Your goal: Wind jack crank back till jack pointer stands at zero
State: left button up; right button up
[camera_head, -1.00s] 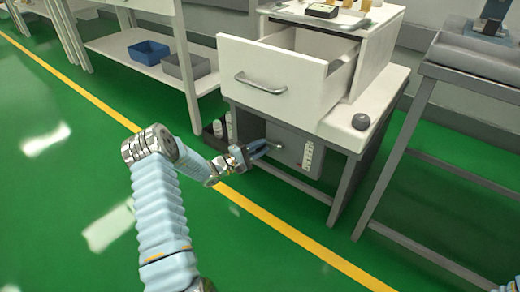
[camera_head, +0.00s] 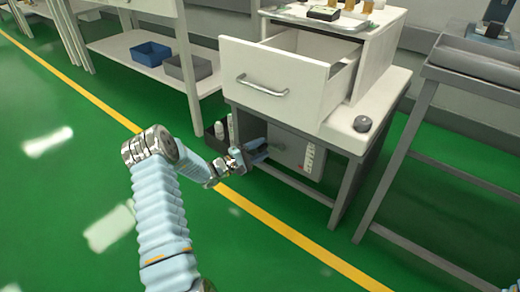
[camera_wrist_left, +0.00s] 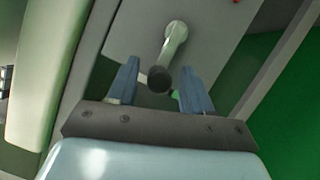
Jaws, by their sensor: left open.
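The jack crank (camera_wrist_left: 174,42) is a pale metal arm with a dark round knob (camera_wrist_left: 159,79) at its near end, on a grey jack box (camera_head: 285,146) under the white cart. My left gripper (camera_head: 256,150) is open in front of the box. In the left wrist view, its two blue fingers (camera_wrist_left: 160,70) stand either side of the knob, with a gap on each side. The white scale strip (camera_head: 309,158) is on the box face; its pointer is too small to read. My right gripper is not in view.
An open white drawer (camera_head: 275,85) juts out above my left gripper. The cart's grey legs (camera_head: 345,193) stand right of the box. A dark bin with white bottles (camera_head: 218,135) sits left of it. Green floor in front is clear.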

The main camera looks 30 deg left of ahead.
pick_arm(q)
jog(key=p+v, duration=0.1)
jog(key=v, duration=1.2)
jog(key=shift+s, duration=0.25)
jog(key=s+d+f+m+g+h, duration=0.2)
jog(key=d+f+g, duration=0.35)
jog(key=d, duration=0.55)
jog(key=s+d+f+m+g+h, duration=0.1)
jog(key=s+d+f+m+g, duration=0.15)
jog(key=d+f+g, duration=0.6)
jog(key=s+d+f+m+g+y, duration=0.2)
jog(key=s+d+m+y, duration=0.15)
jog(key=s+d, duration=0.3)
jog(key=s+d+f+m+g+y, duration=0.2)
jog(key=s+d+m+g+y, duration=0.15)
jog(key=s+d, duration=0.3)
jog(key=d+r+m+t+p, duration=0.3)
jog(key=d+r+p, duration=0.1)
jog(key=r+p, duration=0.9)
jog(key=shift+r, duration=0.8)
